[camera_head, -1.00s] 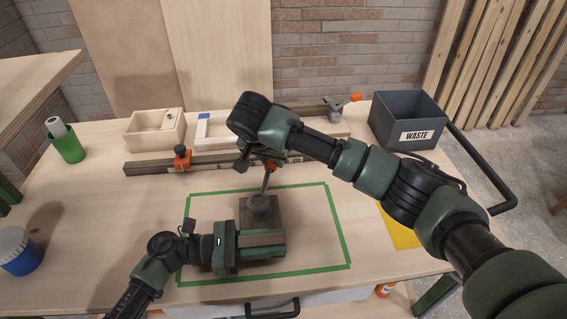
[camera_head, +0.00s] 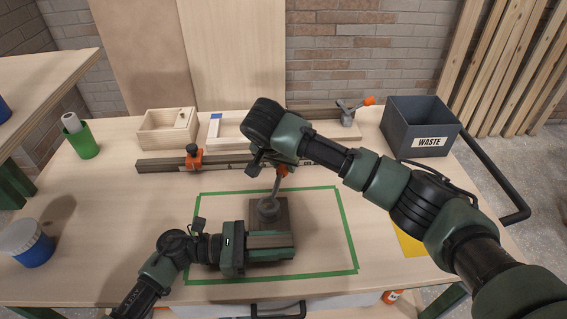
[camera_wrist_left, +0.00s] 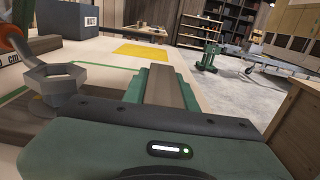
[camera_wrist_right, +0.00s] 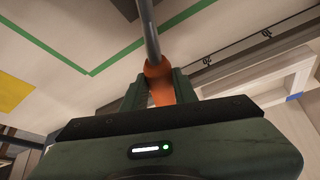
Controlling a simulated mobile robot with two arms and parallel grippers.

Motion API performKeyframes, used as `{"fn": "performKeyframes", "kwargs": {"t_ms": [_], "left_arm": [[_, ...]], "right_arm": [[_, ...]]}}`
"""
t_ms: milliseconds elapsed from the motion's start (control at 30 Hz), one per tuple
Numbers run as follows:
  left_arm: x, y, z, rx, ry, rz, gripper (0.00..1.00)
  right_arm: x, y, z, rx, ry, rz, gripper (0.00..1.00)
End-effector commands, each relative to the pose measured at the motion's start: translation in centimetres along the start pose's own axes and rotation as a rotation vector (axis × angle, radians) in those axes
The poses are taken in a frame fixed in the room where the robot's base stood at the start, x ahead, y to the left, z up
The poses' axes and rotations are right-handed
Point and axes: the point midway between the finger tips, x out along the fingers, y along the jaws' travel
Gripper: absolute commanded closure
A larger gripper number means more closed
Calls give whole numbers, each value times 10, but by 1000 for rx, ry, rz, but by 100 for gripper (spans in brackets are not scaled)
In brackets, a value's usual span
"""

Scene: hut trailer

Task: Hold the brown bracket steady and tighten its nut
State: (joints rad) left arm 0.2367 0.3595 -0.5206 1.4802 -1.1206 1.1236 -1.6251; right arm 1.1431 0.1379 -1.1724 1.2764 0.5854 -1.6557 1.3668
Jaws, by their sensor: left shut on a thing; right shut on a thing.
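The brown bracket (camera_head: 283,216) sits inside the green tape outline on the table. My left gripper (camera_head: 270,246) is shut on its near part; the left wrist view shows a brown bar (camera_wrist_left: 172,88) between the fingers. My right gripper (camera_head: 280,166) is shut on the orange handle of a wrench (camera_head: 275,188), also seen in the right wrist view (camera_wrist_right: 158,80). The wrench's ring end (camera_wrist_left: 55,78) is over the bracket, at the nut's place. The nut itself is hidden or too small to make out, and I cannot tell how fully the ring sits on it.
A rail with an orange clamp (camera_head: 194,157) and a wooden tray (camera_head: 163,141) lie behind the tape. A grey WASTE bin (camera_head: 420,122) stands back right. A green cup (camera_head: 84,143) and a blue-banded tub (camera_head: 27,243) stand left. The table between them is clear.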

Motion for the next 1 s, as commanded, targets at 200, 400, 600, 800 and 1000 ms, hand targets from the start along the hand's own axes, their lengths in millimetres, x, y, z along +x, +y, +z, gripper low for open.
{"fn": "performKeyframes", "kwargs": {"t_ms": [200,400,600,800,1000], "left_arm": [[0,0,1,2,-2,0,100],[0,0,1,2,-2,0,100],[0,0,1,2,-2,0,100],[0,0,1,2,-2,0,100],[0,0,1,2,-2,0,100]], "right_arm": [[4,0,2,1,0,-1,100],[9,0,5,1,0,0,100],[13,0,7,1,0,0,100],[17,0,9,0,1,-1,100],[17,0,9,0,1,-1,100]]}}
